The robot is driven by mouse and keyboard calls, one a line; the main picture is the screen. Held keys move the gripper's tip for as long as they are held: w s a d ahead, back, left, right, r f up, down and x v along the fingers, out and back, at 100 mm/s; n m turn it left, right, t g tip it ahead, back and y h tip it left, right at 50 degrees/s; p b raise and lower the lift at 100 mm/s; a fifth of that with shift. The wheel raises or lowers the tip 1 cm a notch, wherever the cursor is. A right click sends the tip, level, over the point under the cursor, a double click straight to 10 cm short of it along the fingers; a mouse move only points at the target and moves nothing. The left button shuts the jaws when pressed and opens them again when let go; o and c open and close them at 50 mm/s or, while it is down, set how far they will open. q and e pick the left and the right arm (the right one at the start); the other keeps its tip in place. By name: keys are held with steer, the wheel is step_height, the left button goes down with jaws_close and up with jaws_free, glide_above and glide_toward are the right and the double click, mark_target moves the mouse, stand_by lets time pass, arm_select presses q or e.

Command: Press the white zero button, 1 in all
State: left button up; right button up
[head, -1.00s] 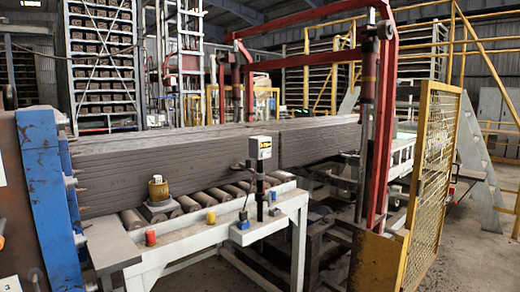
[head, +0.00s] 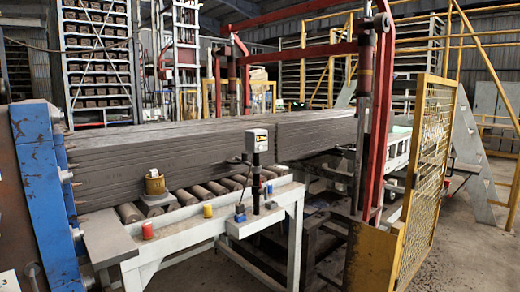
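I cannot make out a white zero button. A small pale box with a dark display (head: 257,141) stands on a black post (head: 256,184) at the front of a white roller table (head: 190,240). Any buttons on the box are too small to tell. A brass-coloured weight (head: 155,184) sits on a small scale-like plate (head: 157,202) to its left. A red piece (head: 147,230), a yellow piece (head: 208,210) and a blue piece (head: 240,215) stand along the table's front edge. Neither of my grippers is in view.
A long stack of grey clay (head: 160,160) lies behind the rollers. A blue metal frame (head: 45,190) stands at the left. A yellow mesh gate (head: 428,180) and red uprights (head: 378,120) stand at the right. Bare floor (head: 460,250) shows at the far right.

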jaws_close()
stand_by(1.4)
